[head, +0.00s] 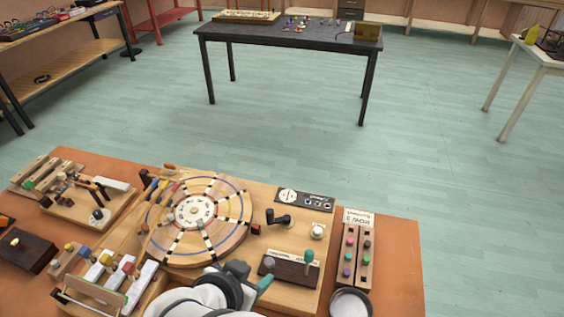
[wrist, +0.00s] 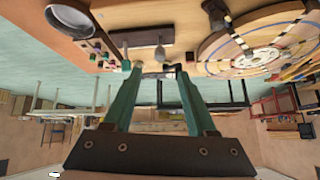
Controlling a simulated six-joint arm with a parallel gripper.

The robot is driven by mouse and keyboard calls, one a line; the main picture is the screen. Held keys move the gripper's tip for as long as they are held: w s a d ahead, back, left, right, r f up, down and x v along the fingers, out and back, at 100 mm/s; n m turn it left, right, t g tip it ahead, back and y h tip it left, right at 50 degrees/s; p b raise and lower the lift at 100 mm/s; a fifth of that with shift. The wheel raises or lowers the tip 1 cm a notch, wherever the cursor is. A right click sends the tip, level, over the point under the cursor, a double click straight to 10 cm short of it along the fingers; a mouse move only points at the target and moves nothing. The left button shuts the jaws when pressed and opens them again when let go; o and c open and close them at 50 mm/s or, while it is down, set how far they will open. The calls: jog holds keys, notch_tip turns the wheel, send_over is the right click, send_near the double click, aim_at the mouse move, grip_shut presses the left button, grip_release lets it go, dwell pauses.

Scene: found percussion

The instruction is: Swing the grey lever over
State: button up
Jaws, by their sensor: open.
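Whether a finger touches either lever I cannot tell.
A round wheel (head: 196,215) with pegs lies left of the levers. A black crank (head: 279,219) and a white knob (head: 318,231) stand behind them. A rack of coloured pegs (head: 356,251) and a metal bowl (head: 350,303) are to the right. White keys (head: 130,275) stand at left.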

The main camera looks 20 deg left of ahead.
jog(key=v, duration=0.6)
jog(key=shift+s, duration=0.15)
jog(key=shift+r, duration=0.1)
jog(key=d+m+g+h, duration=0.25)
jog(key=d+g, duration=0.25)
jog(key=d, duration=1.1)
jog(key=s+d+g+y, duration=0.3)
jog(key=s+d+y, duration=0.1)
jog(key=s, duration=0.3)
jog(key=shift+m+y, duration=0.35)
jog(key=shift+y, duration=0.2)
